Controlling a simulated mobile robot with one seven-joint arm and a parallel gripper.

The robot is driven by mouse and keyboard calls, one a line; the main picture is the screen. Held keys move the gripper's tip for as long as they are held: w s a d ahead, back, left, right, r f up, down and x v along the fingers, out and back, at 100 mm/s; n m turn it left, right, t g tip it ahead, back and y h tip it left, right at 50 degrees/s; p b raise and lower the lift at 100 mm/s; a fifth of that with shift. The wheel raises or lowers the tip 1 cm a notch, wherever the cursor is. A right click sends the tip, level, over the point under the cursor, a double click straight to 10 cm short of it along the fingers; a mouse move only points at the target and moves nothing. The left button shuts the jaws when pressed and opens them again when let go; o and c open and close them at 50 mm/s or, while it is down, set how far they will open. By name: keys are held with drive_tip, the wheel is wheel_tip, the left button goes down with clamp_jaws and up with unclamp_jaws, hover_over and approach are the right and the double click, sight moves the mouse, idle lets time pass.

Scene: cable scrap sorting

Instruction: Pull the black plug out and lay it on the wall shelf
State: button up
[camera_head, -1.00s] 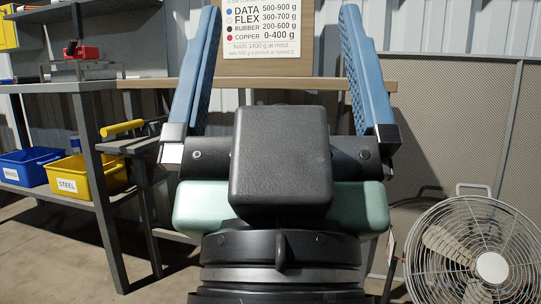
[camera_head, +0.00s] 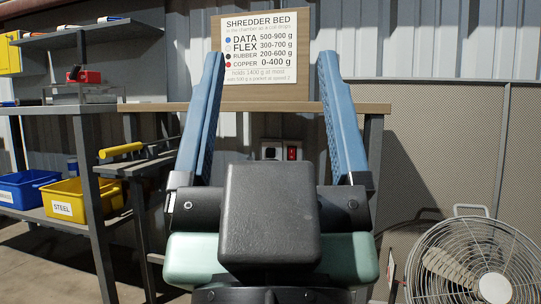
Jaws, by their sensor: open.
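My gripper (camera_head: 270,62) is open and empty, with two long blue fingers pointing up and away from me. The plug shows in the gap between the fingers, nearer their bases in the picture, and nothing shows touching it. A grey shelf (camera_head: 85,37) is on the wall at the upper left, with a few small items on it; it looks like the wall shelf.
A bench (camera_head: 60,109), blue bin (camera_head: 22,190) and yellow bin (camera_head: 82,207) stand left. A fan (camera_head: 475,262) stands right.

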wheel_tip(320, 180, up, 32)
drive_tip(key=p, duration=3.1)
drive_tip(key=shift+p, duration=0.4)
